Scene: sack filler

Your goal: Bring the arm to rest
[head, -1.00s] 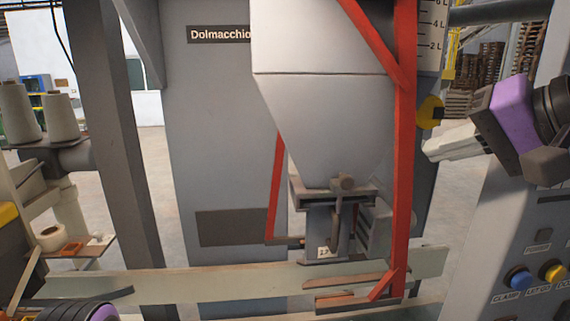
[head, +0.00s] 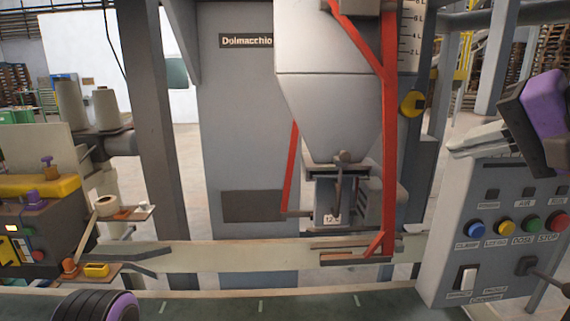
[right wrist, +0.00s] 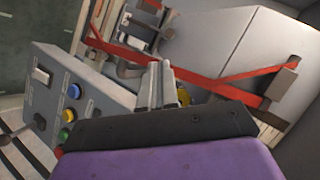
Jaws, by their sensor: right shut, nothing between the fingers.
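My right gripper (head: 478,138) is in the upper right of the head view, above the control panel, with its grey fingers pointing left. In the right wrist view its two fingers (right wrist: 157,85) lie together, shut with nothing between them. It is in front of the sack filler and appears to touch nothing. A dark ribbed and purple part of my left arm (head: 95,306) shows at the bottom left of the head view. The left gripper's fingers are not in view.
The control panel (head: 490,255) with coloured buttons stands below my right gripper. The grey hopper (head: 325,110) with its red frame (head: 389,150) is at centre. A conveyor (head: 250,308) runs along the front. A sewing machine (head: 35,215) and thread cones (head: 107,108) stand left.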

